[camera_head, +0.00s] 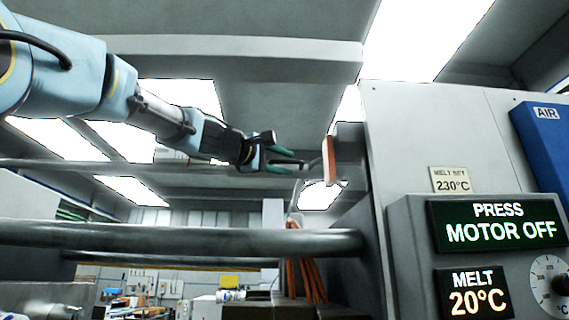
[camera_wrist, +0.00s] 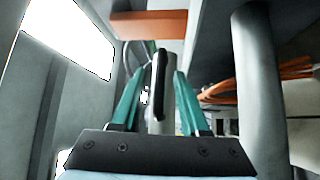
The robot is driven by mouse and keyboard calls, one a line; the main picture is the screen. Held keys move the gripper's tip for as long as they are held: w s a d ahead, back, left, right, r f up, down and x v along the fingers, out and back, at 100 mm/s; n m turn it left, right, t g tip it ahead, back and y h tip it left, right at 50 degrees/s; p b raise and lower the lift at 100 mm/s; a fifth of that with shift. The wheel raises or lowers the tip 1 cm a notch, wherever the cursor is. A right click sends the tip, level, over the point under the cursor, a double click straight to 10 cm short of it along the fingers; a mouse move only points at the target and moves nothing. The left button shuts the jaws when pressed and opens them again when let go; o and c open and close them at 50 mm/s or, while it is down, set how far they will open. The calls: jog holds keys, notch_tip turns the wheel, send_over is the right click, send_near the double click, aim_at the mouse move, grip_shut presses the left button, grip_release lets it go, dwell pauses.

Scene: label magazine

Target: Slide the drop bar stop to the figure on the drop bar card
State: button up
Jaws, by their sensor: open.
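My gripper (camera_head: 298,160) is raised at the centre of the head view, its teal fingers pointing right. It also shows in the wrist view (camera_wrist: 158,68), open. A dark, rounded upright handle (camera_wrist: 160,85) with a grey post behind it stands between the fingers there; I cannot tell if they touch it. An orange bar (camera_head: 331,160) stands just right of the fingertips; an orange block (camera_wrist: 148,25) is at the top of the wrist view. I cannot tell which part is the drop bar stop. No drop bar card can be made out.
A grey cabinet (camera_head: 400,130) stands to the right with a "MELT SET 230°C" label (camera_head: 451,180) and a "PRESS MOTOR OFF" display (camera_head: 498,224). A thick round bar (camera_head: 180,238) crosses below my arm. A thick grey column (camera_wrist: 258,80) stands right of the fingers.

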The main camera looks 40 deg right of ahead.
jog(key=s+a+f+b, duration=0.1)
jog(key=a+b, duration=0.4)
jog(key=a, duration=0.5)
jog(key=shift+a+f+b, duration=0.15)
jog(key=shift+a+b, duration=0.15)
jog(key=shift+b, duration=0.05)
